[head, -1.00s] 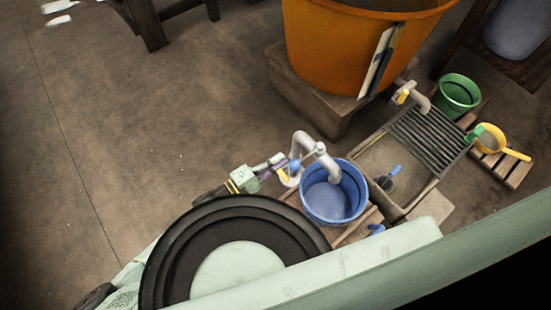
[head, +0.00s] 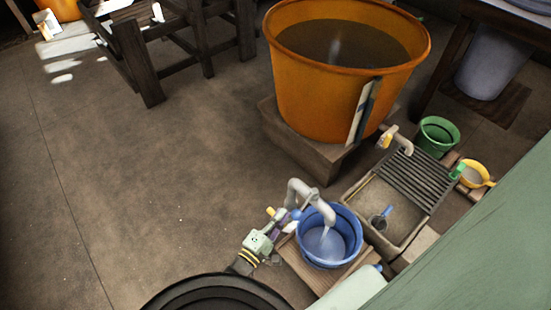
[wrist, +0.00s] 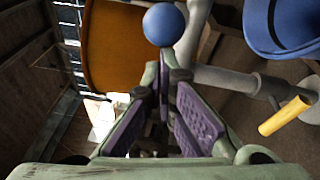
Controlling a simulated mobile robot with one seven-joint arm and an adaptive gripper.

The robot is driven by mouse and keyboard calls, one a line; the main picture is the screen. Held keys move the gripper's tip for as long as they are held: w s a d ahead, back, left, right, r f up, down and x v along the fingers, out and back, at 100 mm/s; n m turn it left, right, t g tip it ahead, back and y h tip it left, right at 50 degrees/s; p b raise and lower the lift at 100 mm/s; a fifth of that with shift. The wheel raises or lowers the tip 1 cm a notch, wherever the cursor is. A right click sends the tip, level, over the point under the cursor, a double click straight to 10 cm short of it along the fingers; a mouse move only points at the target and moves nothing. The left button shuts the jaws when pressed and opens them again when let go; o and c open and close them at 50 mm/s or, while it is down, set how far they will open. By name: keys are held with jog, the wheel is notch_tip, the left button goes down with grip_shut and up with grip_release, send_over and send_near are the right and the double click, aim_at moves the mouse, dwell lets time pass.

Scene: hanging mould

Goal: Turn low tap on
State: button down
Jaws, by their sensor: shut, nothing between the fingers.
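The low tap is a bent grey pipe (head: 299,188) with its spout over a blue bucket (head: 345,240). A pale streak like running water (head: 324,236) shows below the spout. A blue ball (head: 296,214) sits by the pipe, and a yellow handle (head: 271,212) shows just left of it. My gripper (head: 287,219) is shut and empty beside the tap. In the wrist view the fingertips (wrist: 164,78) point towards the blue ball (wrist: 164,25), with the yellow handle (wrist: 285,115) to the right. I cannot tell whether the fingers touch the tap.
A large orange tub (head: 335,95) with its own tap (head: 395,138) stands on a block behind. A stone basin (head: 365,198) with a slatted rack is right of the bucket. Green (head: 438,136) and yellow (head: 474,174) vessels stand farther right.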

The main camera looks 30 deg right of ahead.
jog(key=v, duration=1.2)
